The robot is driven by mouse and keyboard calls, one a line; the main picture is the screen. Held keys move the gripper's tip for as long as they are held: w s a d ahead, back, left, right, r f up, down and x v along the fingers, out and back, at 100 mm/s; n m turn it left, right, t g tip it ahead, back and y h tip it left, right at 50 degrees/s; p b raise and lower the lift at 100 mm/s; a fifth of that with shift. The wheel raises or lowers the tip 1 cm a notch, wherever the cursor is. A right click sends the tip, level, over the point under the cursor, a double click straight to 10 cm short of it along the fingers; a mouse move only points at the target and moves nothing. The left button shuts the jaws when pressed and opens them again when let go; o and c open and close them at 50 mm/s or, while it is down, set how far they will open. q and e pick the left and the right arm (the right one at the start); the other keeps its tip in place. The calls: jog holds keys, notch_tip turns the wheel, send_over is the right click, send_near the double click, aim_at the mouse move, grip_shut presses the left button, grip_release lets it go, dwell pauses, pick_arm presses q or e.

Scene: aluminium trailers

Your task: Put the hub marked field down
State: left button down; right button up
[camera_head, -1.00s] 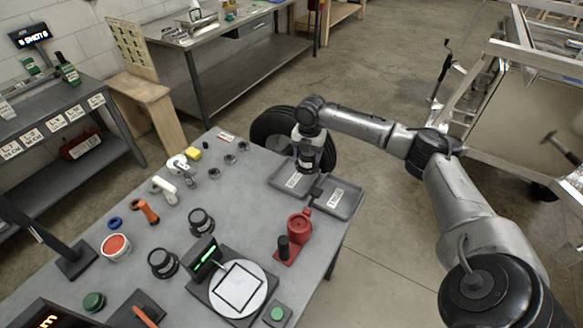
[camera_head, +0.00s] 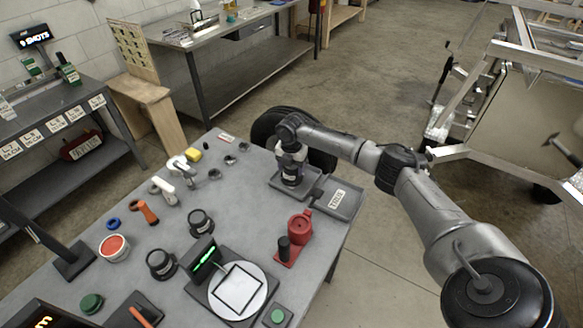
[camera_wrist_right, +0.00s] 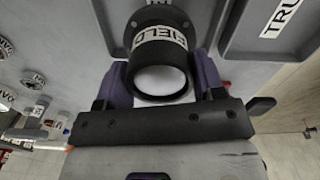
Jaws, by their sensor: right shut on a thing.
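The hub marked FIELD (camera_wrist_right: 157,50) is a dark round part with a flange and a white label, between the purple fingers of my right gripper (camera_wrist_right: 161,78) in the wrist view. In the head view my right gripper (camera_head: 291,160) points down and is shut on the hub (camera_head: 291,179), low over the left grey tray (camera_head: 301,197). The hub looks upright and within the tray's outline; I cannot tell whether it touches the tray floor. My left gripper is not in view.
The right tray (camera_head: 350,208), labelled TRUCK, is empty. A red fixture (camera_head: 299,228) stands in front of it. Two dark hubs (camera_head: 201,222) (camera_head: 161,263) and a scale with a white round pad (camera_head: 258,291) are nearer on the bench. Small parts lie at left.

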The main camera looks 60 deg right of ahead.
jog(key=shift+d+f, duration=0.1)
dwell(0.3)
jog(key=shift+f, duration=0.35)
jog(key=shift+f, duration=0.15)
jog(key=o, duration=1)
jog(key=shift+f, duration=0.1)
jog(key=shift+c, duration=0.2)
jog(key=o, duration=0.5)
jog(key=shift+c, duration=0.2)
